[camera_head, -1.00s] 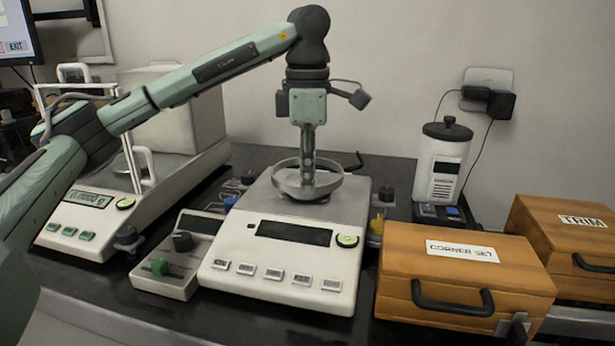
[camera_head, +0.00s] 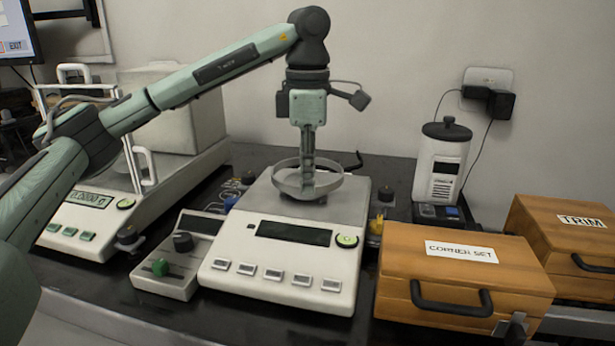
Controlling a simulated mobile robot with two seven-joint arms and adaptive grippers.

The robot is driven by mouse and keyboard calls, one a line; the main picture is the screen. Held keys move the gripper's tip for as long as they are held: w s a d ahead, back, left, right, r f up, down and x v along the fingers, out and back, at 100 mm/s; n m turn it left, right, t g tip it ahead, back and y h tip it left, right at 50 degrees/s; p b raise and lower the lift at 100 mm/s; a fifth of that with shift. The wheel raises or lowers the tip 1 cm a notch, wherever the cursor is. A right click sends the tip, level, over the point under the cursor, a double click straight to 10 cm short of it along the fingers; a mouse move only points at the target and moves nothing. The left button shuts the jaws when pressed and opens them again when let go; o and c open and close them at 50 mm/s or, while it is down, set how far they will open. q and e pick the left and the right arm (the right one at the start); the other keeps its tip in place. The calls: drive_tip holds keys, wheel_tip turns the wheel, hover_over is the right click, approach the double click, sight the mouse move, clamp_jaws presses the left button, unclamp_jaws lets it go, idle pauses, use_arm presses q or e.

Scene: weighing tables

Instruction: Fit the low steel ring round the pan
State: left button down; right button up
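The low steel ring (camera_head: 283,186) is at the top of the front balance (camera_head: 230,247), around the place of its weighing pan. The pan itself is hard to make out inside the ring. My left gripper (camera_head: 308,190) points straight down at the ring from above, with its fingers reaching inside the ring's outline. The fingers look close together, and I cannot tell whether they grip the ring's wall. The ring looks level. My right gripper does not show.
A small control box (camera_head: 170,268) with a green knob stands left of the balance. A second balance (camera_head: 75,218) with a draft shield is farther left. Wooden cases, "CORNER SET" (camera_head: 398,262) and "TRIM" (camera_head: 550,235), stand at right. A white device (camera_head: 441,160) stands behind them.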

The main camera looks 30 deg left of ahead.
use_arm(q)
drive_tip(key=shift+f, duration=0.15)
drive_tip(key=shift+f+b, duration=0.75)
drive_tip(key=shift+f, duration=0.25)
drive_tip(key=shift+f, duration=0.15)
drive_tip(key=c, duration=1.6)
unclamp_jaws()
drive_tip(key=shift+c, duration=0.2)
